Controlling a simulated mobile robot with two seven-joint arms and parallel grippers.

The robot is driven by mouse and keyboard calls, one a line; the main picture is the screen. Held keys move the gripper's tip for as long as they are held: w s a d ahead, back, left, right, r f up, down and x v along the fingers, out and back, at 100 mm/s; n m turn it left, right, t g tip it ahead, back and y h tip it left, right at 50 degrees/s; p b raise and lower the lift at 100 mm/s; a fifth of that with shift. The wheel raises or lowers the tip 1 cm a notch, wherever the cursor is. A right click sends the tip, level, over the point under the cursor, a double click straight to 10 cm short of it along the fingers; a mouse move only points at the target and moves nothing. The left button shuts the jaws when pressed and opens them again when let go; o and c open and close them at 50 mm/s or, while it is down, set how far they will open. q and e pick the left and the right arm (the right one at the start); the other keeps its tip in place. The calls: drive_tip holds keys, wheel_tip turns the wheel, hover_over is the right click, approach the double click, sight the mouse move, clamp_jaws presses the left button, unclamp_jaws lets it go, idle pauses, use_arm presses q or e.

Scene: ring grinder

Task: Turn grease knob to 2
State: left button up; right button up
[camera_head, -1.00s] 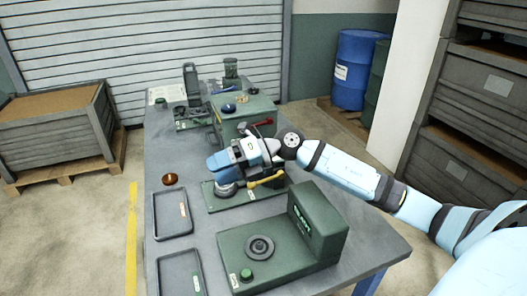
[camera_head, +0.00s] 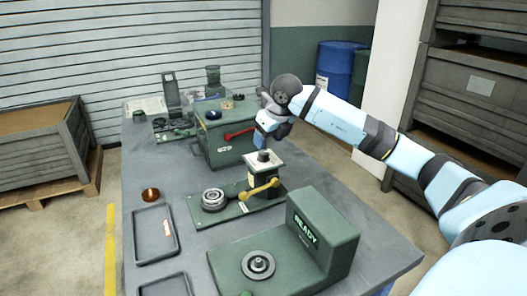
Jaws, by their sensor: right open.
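I cannot tell for sure which knob is the grease knob. No number 2 is legible. A dark blue round knob (camera_head: 213,115) sits on top of the green box (camera_head: 228,146), which has a red lever (camera_head: 238,133) on its side. My right gripper (camera_head: 266,132) is open, just right of the green box near the red lever's end. It looks empty, though the wrist hides part of it. A green knob (camera_head: 245,293) at the front machine is cut by the bottom edge. My left gripper is not in view.
A green fixture with a round chuck (camera_head: 213,199) and yellow handle (camera_head: 262,189) stands mid-table. The green machine reading READY (camera_head: 322,232) is in front. Dark trays (camera_head: 155,233) and a copper-coloured cup (camera_head: 151,195) are at left. Other green devices (camera_head: 172,100) stand at the back.

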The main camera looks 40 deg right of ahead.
sight(263, 152)
drive_tip(key=x, duration=0.5)
drive_tip(key=shift+w+f, duration=0.15)
drive_tip(key=shift+f, duration=0.2)
drive_tip(key=c, duration=0.9)
